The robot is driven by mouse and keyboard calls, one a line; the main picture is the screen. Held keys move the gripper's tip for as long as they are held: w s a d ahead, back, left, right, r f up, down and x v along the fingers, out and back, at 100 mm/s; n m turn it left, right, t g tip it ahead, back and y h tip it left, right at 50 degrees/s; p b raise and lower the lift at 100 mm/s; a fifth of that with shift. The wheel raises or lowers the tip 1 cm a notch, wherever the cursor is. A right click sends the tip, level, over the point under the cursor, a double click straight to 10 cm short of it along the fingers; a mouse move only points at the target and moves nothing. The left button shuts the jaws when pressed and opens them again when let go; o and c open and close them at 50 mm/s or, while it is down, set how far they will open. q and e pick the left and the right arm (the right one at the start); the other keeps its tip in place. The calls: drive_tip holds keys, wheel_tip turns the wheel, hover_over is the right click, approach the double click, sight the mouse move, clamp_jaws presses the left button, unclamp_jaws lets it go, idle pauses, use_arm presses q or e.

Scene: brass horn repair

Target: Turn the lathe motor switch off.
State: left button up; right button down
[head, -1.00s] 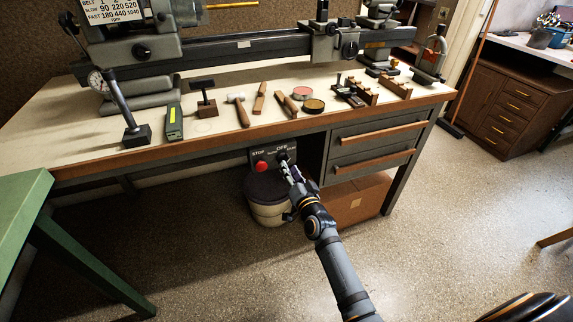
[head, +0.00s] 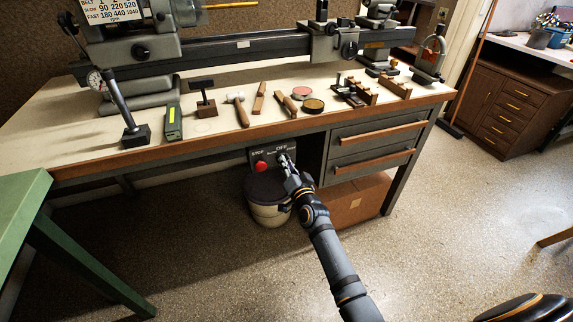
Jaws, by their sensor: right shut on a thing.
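The lathe motor switch (head: 282,156) is on a dark control panel (head: 271,151) under the bench's front edge. The panel is marked "STOP" and "OFF", with a red stop button (head: 261,166) to the left of the switch. My right gripper (head: 286,164) is at the switch, shut on it, and covers most of it. The knob's exact angle is too small and too hidden to tell. My left gripper is not in view.
The lathe (head: 240,53) stands on the bench, with hand tools along the front. A round bin (head: 270,212) stands below the panel and a cardboard box (head: 352,203) to its right. A green table (head: 22,215) is at left.

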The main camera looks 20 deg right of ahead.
drive_tip(key=shift+n, duration=0.3)
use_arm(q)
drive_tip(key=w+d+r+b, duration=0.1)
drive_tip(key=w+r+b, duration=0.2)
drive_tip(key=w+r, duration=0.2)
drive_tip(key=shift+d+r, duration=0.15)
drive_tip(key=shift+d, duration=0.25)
use_arm(e)
drive_tip(key=shift+a+n, duration=0.15)
drive_tip(key=shift+n, duration=3.55)
drive_tip(key=c, duration=1.4)
unclamp_jaws()
drive_tip(key=shift+o, duration=0.2)
drive_tip(key=s, duration=1.2)
drive_tip(key=shift+d, duration=0.2)
